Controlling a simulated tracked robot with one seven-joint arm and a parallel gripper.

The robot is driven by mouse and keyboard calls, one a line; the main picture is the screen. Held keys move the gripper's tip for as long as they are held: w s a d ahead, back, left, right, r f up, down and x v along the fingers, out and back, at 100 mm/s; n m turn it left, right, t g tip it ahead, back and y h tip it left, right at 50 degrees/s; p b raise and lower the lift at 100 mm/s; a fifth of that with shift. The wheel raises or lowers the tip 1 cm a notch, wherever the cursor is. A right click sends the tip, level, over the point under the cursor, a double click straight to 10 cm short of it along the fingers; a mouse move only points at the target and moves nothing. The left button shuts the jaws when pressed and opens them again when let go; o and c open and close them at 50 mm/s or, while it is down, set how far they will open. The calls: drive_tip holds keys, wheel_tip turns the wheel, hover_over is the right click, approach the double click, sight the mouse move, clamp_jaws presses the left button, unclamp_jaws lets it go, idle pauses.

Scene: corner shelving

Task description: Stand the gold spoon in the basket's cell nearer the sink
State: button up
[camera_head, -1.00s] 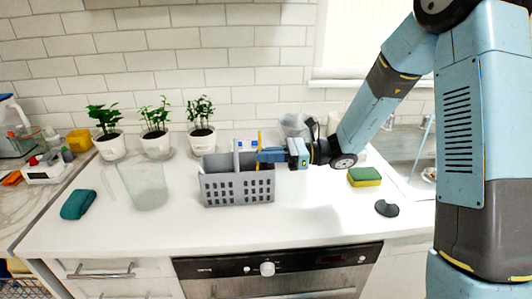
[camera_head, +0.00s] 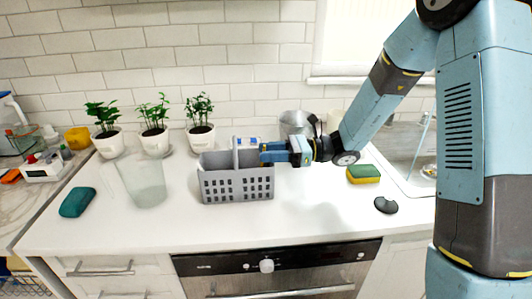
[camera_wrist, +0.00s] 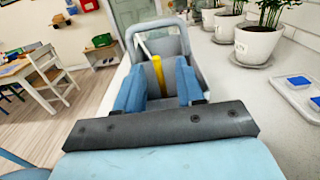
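The grey basket (camera_head: 236,187) stands on the white counter, with a raised handle across its middle. My gripper (camera_head: 265,153) is at the basket's right end, the end nearer the sink (camera_head: 405,165). In the wrist view, the two blue fingers of my gripper (camera_wrist: 158,66) are apart. The gold spoon (camera_wrist: 158,76) shows between them as a yellow shaft with clear gaps on both sides. It is inside the near, sink-side part of the basket, slightly tilted in that view. Its lower end is hidden. In the head view, the spoon is hardly visible behind the fingers.
A clear glass pitcher (camera_head: 145,183) stands left of the basket and a teal sponge (camera_head: 77,202) lies farther left. Three potted plants (camera_head: 155,141) line the wall. A yellow-green sponge (camera_head: 363,174) and a black object (camera_head: 386,205) lie to the right. The front counter is clear.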

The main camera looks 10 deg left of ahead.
drive_tip(key=v, duration=1.3)
drive_tip(key=shift+s+a, duration=0.1)
drive_tip(key=shift+s, duration=0.05)
